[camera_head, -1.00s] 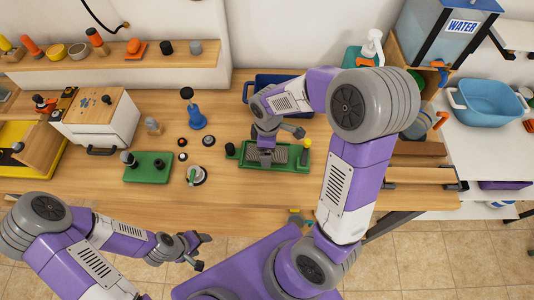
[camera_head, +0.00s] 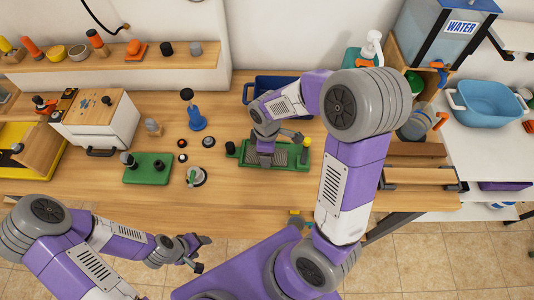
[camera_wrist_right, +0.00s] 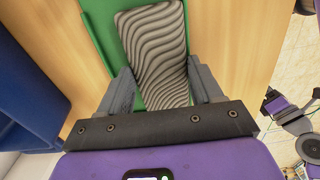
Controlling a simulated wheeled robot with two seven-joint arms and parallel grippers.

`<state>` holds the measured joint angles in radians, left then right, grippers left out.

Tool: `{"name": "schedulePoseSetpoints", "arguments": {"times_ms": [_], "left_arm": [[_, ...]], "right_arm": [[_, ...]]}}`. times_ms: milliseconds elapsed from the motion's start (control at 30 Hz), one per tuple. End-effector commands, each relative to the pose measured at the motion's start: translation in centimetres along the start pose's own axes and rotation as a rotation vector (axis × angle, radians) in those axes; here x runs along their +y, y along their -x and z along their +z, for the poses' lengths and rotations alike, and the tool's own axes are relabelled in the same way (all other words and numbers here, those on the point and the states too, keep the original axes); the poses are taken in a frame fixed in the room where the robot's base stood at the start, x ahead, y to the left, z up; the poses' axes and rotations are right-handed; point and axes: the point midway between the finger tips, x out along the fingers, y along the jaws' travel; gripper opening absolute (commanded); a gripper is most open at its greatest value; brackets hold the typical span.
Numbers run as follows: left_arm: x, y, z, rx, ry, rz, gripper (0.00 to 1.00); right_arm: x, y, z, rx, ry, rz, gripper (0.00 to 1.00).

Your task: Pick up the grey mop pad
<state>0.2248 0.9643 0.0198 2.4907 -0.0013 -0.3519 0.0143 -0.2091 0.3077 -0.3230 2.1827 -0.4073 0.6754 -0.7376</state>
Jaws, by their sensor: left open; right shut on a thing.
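The grey mop pad (camera_wrist_right: 155,45), with a wavy ribbed surface, lies on a green tray (camera_wrist_right: 98,22) in the right wrist view. My right gripper (camera_wrist_right: 161,90) has a finger on each side of the pad and is shut on it across its width. In the head view the pad (camera_head: 282,157) is partly hidden by my right gripper (camera_head: 266,163), which points down over the green tray (camera_head: 301,166). My left gripper (camera_head: 203,252) is open and empty, off the table's front edge at lower left.
A blue bin (camera_head: 284,83) stands just behind the green tray. The wooden table (camera_head: 240,195) is clear in front.

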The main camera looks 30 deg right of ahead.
Motion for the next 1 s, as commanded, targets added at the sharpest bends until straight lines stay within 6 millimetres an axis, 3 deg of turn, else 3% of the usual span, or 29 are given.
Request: {"name": "schedulePoseSetpoints", "arguments": {"times_ms": [167, 500, 667, 867, 1000], "left_arm": [[0.1, 0.2, 0.0, 0.0, 0.0, 0.0, 0.61], [0.7, 1.9, 0.1, 0.0, 0.0, 0.0, 0.61], [0.9, 2.4, 0.1, 0.0, 0.0, 0.0, 0.61], [1.3, 3.5, 0.1, 0.0, 0.0, 0.0, 0.61], [1.7, 4.6, 0.2, 0.0, 0.0, 0.0, 0.61]], "right_arm": [[0.3, 0.7, 0.2, -0.002, -0.004, 0.006, 0.36], [0.2, 7.6, 0.1, 0.002, -0.003, 0.006, 0.36], [0.5, 9.6, 0.0, 0.0, -0.003, 0.006, 0.36], [3.2, 11.3, -0.1, -0.01, -0.001, 0.009, 0.36], [6.4, 12.4, -0.1, -0.017, 0.004, 0.013, 0.36]]}}
